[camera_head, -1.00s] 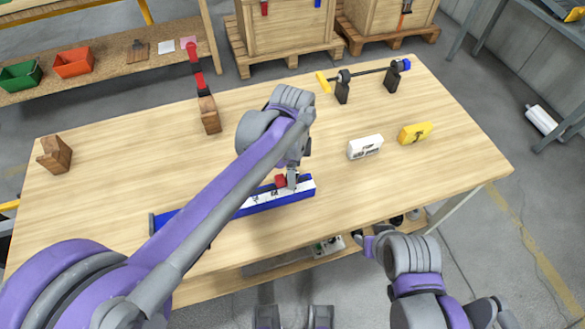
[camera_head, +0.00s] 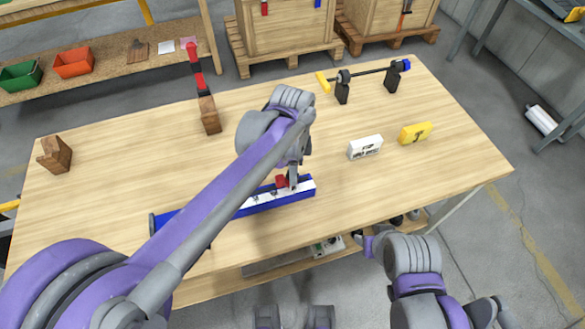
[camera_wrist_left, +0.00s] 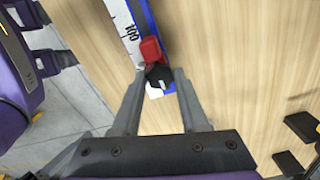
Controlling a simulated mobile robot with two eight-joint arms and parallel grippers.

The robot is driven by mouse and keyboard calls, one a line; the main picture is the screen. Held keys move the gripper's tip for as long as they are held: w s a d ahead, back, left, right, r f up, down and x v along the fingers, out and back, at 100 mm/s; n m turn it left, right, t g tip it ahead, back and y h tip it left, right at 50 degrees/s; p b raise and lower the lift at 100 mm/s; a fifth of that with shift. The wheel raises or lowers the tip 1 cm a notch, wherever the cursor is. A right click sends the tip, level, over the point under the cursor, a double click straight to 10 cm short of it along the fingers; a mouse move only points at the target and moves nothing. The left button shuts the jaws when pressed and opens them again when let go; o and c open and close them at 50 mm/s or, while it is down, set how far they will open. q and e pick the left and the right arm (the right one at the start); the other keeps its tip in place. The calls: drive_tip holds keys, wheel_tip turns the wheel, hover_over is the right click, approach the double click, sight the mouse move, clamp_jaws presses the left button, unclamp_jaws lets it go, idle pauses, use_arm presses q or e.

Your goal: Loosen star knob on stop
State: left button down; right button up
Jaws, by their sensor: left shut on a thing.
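The blue rail with a white scale (camera_head: 262,204) lies on the table, and its right end is under my left gripper. A red stop (camera_head: 281,182) sits on the rail near that end. In the left wrist view the red stop (camera_wrist_left: 150,50) is beside the scale mark 100, with a black star knob (camera_wrist_left: 158,76) on its near side. My left gripper (camera_head: 293,184) is lowered at the stop. Its fingers are on either side of the knob in the wrist view (camera_wrist_left: 159,77), closed on it. My right gripper (camera_head: 368,242) is off the table's front edge, and its jaws are unclear.
A white box (camera_head: 365,147) and a yellow box (camera_head: 415,132) stand right of the rail. A black bar on two dark stands (camera_head: 342,92) is at the back right. Wooden blocks (camera_head: 54,154) stand at the far left and back (camera_head: 209,115). The table around the rail is clear.

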use_arm(q)
drive_tip(key=shift+c, duration=2.1)
unclamp_jaws()
wheel_tip(320, 180, up, 11)
drive_tip(key=shift+p, duration=0.4)
drive_tip(key=s+a+f+n+t+p, duration=0.1)
drive_tip(key=s+a+f+n, duration=0.3)
drive_tip(key=s+a+n, duration=0.4)
drive_tip(key=s+a+f+n+t+p, duration=0.2)
drive_tip(key=s+a+f+n+t, duration=0.2)
drive_tip(key=s+a+n, duration=0.3)
drive_tip(key=a+n, duration=0.2)
drive_tip(key=shift+s+a+f, duration=0.3)
drive_tip(key=shift+s+f, duration=0.05)
drive_tip(key=shift+f, duration=0.05)
